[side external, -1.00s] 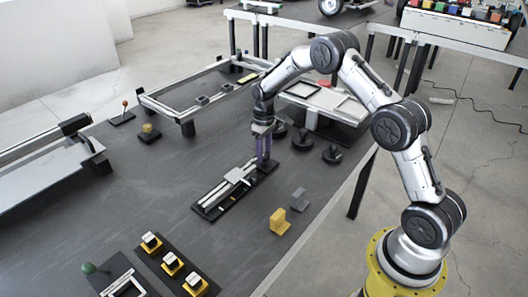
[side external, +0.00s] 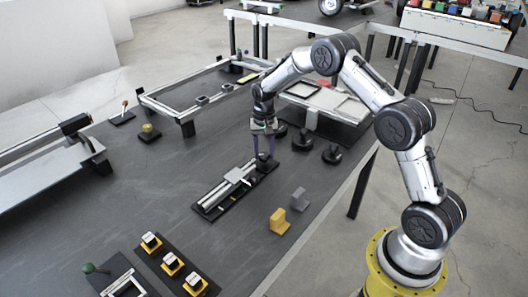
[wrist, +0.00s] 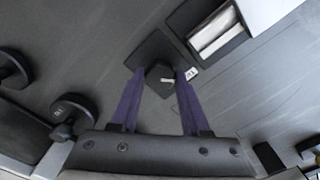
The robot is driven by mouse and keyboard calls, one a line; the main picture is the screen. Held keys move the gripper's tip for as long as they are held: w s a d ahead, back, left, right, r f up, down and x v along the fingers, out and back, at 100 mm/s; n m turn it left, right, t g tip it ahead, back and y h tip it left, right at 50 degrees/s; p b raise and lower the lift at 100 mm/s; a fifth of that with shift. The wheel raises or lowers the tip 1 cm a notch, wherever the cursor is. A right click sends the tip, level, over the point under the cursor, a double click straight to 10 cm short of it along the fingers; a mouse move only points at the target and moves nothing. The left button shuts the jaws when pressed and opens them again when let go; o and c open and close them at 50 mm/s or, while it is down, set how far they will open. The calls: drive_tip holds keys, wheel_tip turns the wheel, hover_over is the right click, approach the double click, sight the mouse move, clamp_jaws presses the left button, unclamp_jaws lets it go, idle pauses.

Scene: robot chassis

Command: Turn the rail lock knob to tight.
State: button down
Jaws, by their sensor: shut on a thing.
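The rail lock knob (wrist: 159,80) is a dark faceted knob with a short white mark on top, on a black base plate (wrist: 155,48). My gripper (wrist: 160,72) has its purple fingers on either side of the knob and is shut on it. The white mark points right, roughly towards a small white label (wrist: 191,74) whose text I cannot read. In the side view my gripper (side external: 263,158) reaches down at the far end of the rail (side external: 222,190), where the fingers largely hide the knob. The rail carries a silver carriage (side external: 238,176).
Black round knobs (side external: 332,155) stand right of my gripper, near a raised tray frame (side external: 320,100). A yellow block (side external: 279,221) and a grey block (side external: 299,199) stand near the right table edge. The table left of the rail (side external: 150,190) is clear.

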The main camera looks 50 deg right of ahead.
sight(264, 154)
drive_tip(key=shift+r+m, duration=0.1)
drive_tip(key=shift+m, duration=1)
drive_tip(key=shift+c, duration=1.9)
unclamp_jaws()
wheel_tip(264, 154, up, 14)
